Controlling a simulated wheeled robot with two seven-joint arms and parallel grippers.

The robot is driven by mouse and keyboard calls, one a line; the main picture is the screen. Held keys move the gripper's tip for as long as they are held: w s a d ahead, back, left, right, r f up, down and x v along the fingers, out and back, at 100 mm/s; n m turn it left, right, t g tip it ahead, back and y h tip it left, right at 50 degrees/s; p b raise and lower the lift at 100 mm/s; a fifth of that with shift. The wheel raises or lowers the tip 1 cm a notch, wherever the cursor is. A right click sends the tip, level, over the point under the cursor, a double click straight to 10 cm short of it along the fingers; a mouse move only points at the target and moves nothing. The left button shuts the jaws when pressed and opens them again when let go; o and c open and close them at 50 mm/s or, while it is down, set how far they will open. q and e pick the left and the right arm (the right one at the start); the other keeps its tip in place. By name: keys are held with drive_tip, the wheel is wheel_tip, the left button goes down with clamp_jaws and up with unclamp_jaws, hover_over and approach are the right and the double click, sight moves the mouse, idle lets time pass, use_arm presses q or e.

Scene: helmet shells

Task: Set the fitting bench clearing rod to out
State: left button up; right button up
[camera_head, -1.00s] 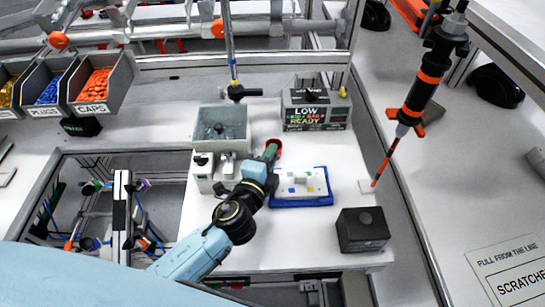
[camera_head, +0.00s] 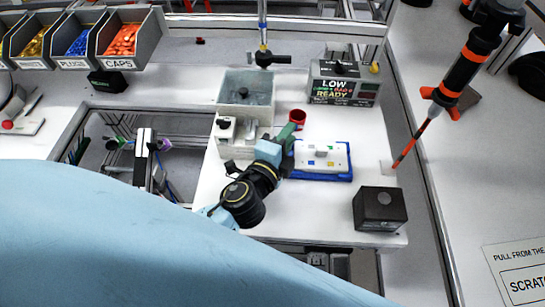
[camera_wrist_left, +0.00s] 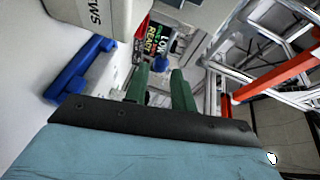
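The white fitting bench (camera_head: 325,215) stands in the middle of the head view. On it is a grey open hopper (camera_head: 262,88) above a white block with small dark knobs (camera_head: 228,123). I cannot tell for sure which part is the clearing rod. My left gripper (camera_head: 287,133) has green fingers and hovers over the bench, just in front of a red cup (camera_head: 298,115), right of the white block. In the left wrist view the fingers (camera_wrist_left: 160,80) are apart with nothing visibly held, and a blue knob (camera_wrist_left: 160,63) shows beyond them. My right gripper is not in view.
A blue tray with a white plate (camera_head: 320,158) lies right of my left gripper. A READY display box (camera_head: 343,84) stands behind, a dark box (camera_head: 380,209) front right. A black-and-orange tool (camera_head: 462,72) hangs at right. Bins (camera_head: 130,36) are far left.

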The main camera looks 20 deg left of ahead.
use_arm(q)
drive_tip(key=s+r+b, duration=0.1)
drive_tip(key=s, duration=0.8)
drive_tip(key=shift+a+b, duration=0.2)
drive_tip(key=shift+b, duration=0.2)
drive_tip(key=shift+s, duration=0.1)
